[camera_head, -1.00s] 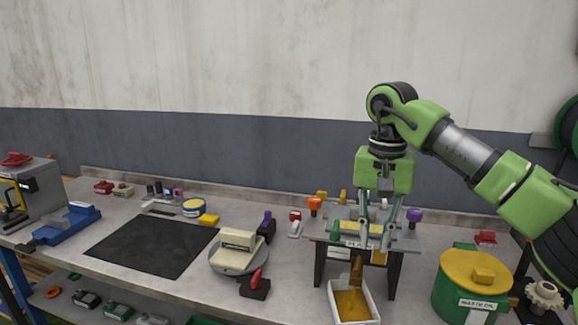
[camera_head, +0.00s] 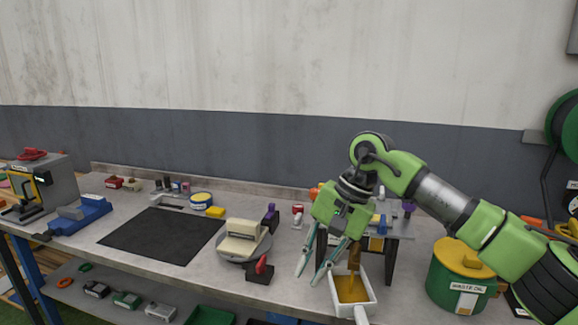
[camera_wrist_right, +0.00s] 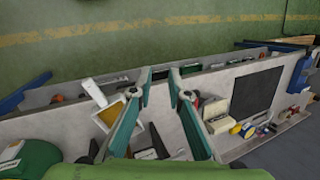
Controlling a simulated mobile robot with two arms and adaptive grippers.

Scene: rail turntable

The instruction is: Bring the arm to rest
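My right arm, green and grey, comes in from the right in the head view. Its right gripper (camera_head: 309,280) points down over the front of the bench, left of the white tray of amber liquid (camera_head: 368,308). The two teal fingers stand apart with nothing between them. The right wrist view also shows the fingers (camera_wrist_right: 161,74) apart and empty, with the bench beyond them. My left arm and gripper are in neither view.
A round turntable (camera_head: 264,249) carrying a cream block (camera_head: 240,240) is left of the gripper. A grey stand (camera_head: 400,229) is partly hidden behind it. A green waste-oil bin (camera_head: 448,284) with yellow lid stands at right. The black mat (camera_head: 160,241) is bare.

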